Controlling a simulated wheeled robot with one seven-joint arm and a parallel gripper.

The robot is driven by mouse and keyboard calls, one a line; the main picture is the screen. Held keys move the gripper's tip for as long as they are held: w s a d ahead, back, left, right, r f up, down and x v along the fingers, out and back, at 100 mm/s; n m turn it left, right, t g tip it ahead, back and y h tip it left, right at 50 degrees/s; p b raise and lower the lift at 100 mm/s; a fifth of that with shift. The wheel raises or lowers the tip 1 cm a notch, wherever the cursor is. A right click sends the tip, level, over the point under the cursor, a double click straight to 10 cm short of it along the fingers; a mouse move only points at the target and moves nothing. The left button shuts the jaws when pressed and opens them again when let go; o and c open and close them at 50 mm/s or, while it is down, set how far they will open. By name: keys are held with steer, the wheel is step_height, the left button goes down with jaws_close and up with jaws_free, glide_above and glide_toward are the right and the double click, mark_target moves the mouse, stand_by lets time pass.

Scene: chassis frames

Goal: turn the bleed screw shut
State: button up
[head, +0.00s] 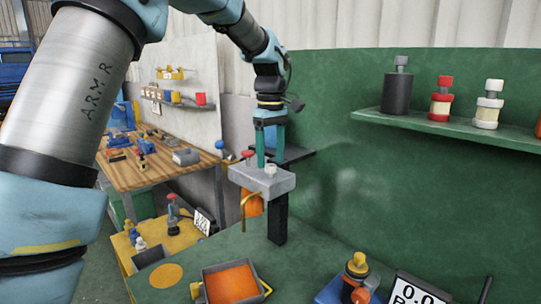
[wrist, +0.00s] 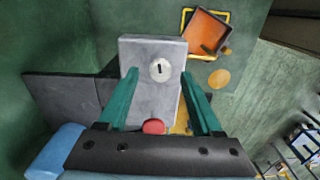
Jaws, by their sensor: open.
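The bleed screw looks to be the small round pale head with a dark slot (wrist: 160,69) on top of a grey block (wrist: 150,95). In the wrist view its slot runs nearly up and down the picture. In the head view the screw (head: 271,169) is a pale stub on the grey block (head: 250,180), which stands on a dark post. My gripper (head: 271,160) points down over the block, with its teal fingers open and empty. In the wrist view the gripper (wrist: 159,78) has one finger on each side of the screw, apart from it. Exact fingertip height is hard to tell.
A red knob (head: 248,154) sits at the block's left end. An orange-lined tray (head: 232,282) stands on the green bench below. A green wall shelf (head: 460,128) with several cylinders is at right. A wooden workbench (head: 140,175) stands behind at left.

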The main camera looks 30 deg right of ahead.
steer(key=shift+f, duration=0.75)
steer(key=shift+c, duration=0.3)
jaws_close()
